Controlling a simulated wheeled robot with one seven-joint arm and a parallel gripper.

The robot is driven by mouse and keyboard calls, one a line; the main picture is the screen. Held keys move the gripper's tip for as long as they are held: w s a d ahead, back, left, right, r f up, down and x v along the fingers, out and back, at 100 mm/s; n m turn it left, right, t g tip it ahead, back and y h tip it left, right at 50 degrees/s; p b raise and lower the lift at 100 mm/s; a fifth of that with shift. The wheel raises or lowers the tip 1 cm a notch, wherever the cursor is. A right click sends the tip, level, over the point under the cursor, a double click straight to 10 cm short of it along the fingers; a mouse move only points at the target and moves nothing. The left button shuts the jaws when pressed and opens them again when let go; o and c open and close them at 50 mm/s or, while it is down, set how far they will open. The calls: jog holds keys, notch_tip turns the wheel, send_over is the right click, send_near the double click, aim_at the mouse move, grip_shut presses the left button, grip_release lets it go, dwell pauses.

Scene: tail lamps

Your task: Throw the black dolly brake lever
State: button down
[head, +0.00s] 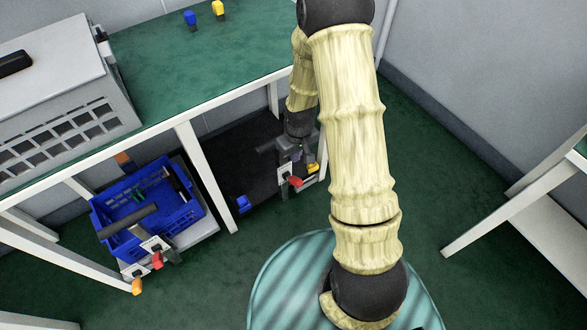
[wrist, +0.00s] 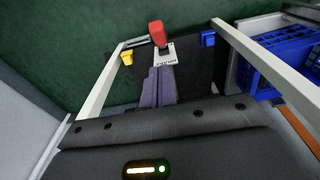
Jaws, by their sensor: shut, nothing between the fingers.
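The black dolly (head: 252,178) stands on the floor under the green bench. Its brake lever has a red handle (head: 295,181) at the front edge, beside a pale plate. In the wrist view the red handle (wrist: 157,33) stands up just beyond the fingertips, above a white lettered plate (wrist: 166,50). My gripper (head: 289,163) is low, over the dolly's front edge. In the wrist view my gripper (wrist: 162,68) has its two grey-purple fingers together and empty, pointing at the plate. I cannot tell whether the fingertips touch the plate or lever.
A second dolly (head: 203,230) carries a blue crate (head: 187,217) and has its own red lever (head: 157,260). White bench legs (head: 205,176) stand on both sides of the black dolly. A grey cage-like box (head: 60,95) sits on the bench (head: 190,80).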

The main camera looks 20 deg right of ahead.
aim_at(293, 178)
jog(key=shift+w+f, duration=0.2)
jog(key=shift+f, duration=0.65)
jog(key=shift+f, duration=0.1)
jog(key=f+b, duration=0.1)
jog(key=f, duration=0.2)
jog(key=f+b, duration=0.1)
jog(key=f, duration=0.2)
jog(key=f+b, duration=0.1)
jog(key=f, duration=0.2)
jog(key=shift+w+a+f+b, duration=0.15)
jog(key=shift+w+f+b, duration=0.2)
jog(key=shift+w+f, duration=0.05)
